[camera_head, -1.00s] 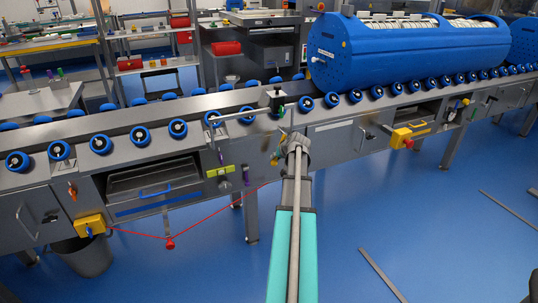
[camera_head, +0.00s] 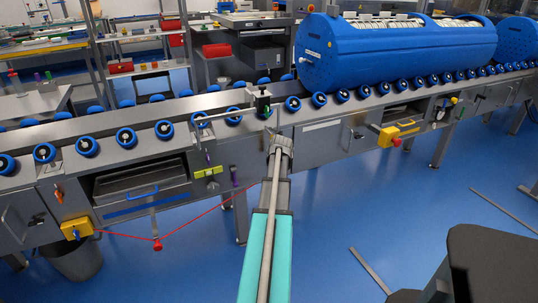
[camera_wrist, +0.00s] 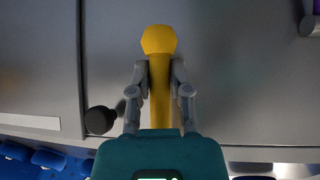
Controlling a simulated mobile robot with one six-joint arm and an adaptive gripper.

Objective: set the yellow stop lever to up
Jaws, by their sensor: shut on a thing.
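The yellow stop lever (camera_wrist: 158,42) shows in the wrist view in front of the grey conveyor panel. Its thick rounded end points to the top of that picture, away from the blue rollers at the bottom. My gripper (camera_wrist: 160,75) is shut on the lever's shaft, just below the thick end in the picture. In the head view my gripper (camera_head: 279,145) is at the conveyor's front face, and the arm and gripper hide the lever there. The lever's pivot is hidden in the wrist view.
A black knob (camera_wrist: 100,120) sits beside the gripper. A large blue drum (camera_head: 400,50) rests on the conveyor rollers to the right. A yellow box with a red button (camera_head: 388,136) is right of my gripper. A red cord (camera_head: 190,219) hangs at the left. A dark object (camera_head: 490,260) stands lower right.

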